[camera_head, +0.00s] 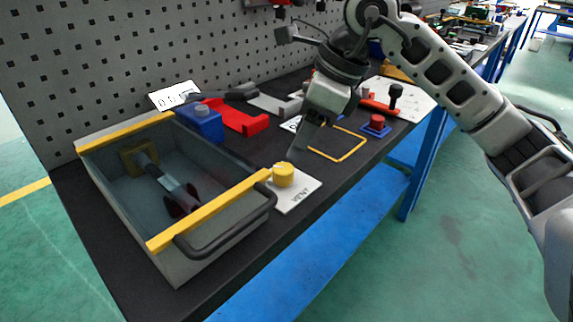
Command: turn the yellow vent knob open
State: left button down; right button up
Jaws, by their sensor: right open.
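The yellow vent knob (283,174) stands on a white plate (298,193) marked VENT, near the front edge of the dark bench. My right gripper (308,140) comes in from the upper right and points down. It is open and empty, above and slightly right of the knob, apart from it. Its fingertips are partly hard to make out against the dark bench. My left gripper does not show.
A grey bin (120,205) with yellow rims and a dark handle (230,235) stands just left of the knob. A blue block (200,122), a red bracket (240,119) and a red button (376,122) sit farther back. A perforated grey panel (130,50) rises behind.

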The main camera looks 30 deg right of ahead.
aim_at(284, 168)
jog(key=x, duration=0.7)
